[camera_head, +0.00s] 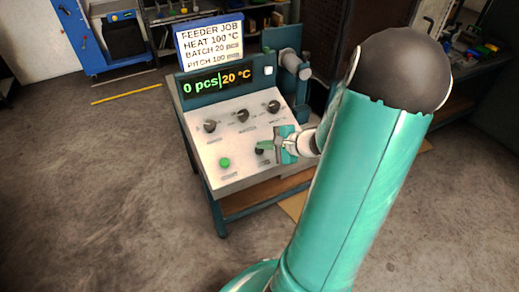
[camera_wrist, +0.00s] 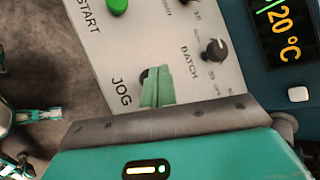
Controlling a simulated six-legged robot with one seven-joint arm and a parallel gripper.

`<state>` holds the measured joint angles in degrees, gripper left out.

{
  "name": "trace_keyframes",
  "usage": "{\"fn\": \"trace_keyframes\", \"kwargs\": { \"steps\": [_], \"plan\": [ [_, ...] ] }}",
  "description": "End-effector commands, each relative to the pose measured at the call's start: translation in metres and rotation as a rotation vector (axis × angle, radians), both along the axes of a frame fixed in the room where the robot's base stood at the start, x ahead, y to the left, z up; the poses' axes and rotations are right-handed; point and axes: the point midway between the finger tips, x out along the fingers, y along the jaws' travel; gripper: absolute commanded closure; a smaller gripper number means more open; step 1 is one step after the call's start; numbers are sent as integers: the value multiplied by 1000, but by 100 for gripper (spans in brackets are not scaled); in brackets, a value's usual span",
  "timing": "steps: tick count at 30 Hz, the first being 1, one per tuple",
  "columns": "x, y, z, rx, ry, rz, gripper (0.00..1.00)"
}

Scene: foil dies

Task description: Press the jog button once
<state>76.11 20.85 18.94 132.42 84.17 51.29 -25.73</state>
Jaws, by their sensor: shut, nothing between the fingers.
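The jog button (camera_wrist: 144,76) is a dark round button beside the JOG label in the wrist view, partly hidden by my gripper's fingers. In the head view the dark jog button (camera_head: 259,151) shows on the lower right of the sloped control panel (camera_head: 240,178), next to my fingertips. My gripper (camera_wrist: 157,88) has its green fingers shut together with nothing between them. In the head view my gripper (camera_head: 264,146) is over the panel's lower right. I cannot tell whether the fingertips touch the button.
A green START button (camera_head: 224,163) is left of jog. Three dark knobs (camera_head: 242,116) line the panel above; the BATCH knob (camera_wrist: 215,50) is near my fingers. The display (camera_head: 215,82) reads 0 pcs, 20 °C. A job card (camera_head: 209,43) stands above it. A white button (camera_head: 268,70) is beside the display.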

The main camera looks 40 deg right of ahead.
Motion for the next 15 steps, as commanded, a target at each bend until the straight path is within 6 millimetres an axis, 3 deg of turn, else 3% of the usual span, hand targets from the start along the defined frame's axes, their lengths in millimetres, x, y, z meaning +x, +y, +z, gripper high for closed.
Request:
{"fn": "trace_keyframes", "kwargs": {
  "steps": [7, 15],
  "plan": [
    [-1, 0, 4, -1, 0, 0, 100],
    [-8, 2, 27, -3, -1, 0, 100]
  ]
}}
